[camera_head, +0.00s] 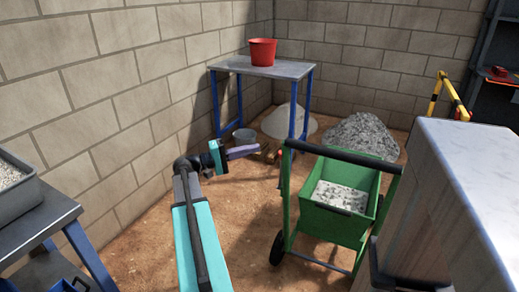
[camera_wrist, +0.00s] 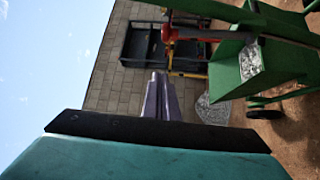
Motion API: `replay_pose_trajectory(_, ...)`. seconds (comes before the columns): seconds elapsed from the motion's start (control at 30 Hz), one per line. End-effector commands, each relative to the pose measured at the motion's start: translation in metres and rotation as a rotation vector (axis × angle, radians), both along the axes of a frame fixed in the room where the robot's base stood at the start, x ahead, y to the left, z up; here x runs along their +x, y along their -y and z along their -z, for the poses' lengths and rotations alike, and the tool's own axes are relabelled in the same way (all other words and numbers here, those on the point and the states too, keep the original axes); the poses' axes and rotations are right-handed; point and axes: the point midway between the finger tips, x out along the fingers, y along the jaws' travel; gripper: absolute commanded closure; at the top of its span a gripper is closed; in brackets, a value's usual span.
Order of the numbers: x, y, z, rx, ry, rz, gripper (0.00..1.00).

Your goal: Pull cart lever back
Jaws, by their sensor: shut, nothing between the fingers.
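The green cart (camera_head: 340,217) stands on the dirt floor in the head view, with a black push bar across its top and grey gravel inside. A small red lever end (camera_head: 280,154) shows at the cart's left side. In the wrist view, a red knob (camera_wrist: 168,33) on a grey bar shows beside the green cart (camera_wrist: 235,66), in a picture turned on its side. My gripper (camera_head: 258,149) has purple fingers, shut and empty, left of the red end. In the wrist view my gripper (camera_wrist: 158,74) appears apart from the red knob. The lever's base is not clear.
A table (camera_head: 262,67) with blue legs and a red bucket (camera_head: 262,51) stands behind. Gravel heaps (camera_head: 362,135) lie behind the cart. A grey block (camera_head: 470,190) stands at right, and another table (camera_head: 45,220) at left. Bare floor lies left of the cart.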

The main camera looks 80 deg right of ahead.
Motion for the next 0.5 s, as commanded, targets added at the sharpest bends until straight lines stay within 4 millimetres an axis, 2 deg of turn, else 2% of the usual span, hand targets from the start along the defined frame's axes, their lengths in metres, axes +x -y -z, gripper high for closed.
replay_pose_trajectory(0.5, -0.055, 0.037, -0.005, 0.000, 0.000, 0.003, 1.00)
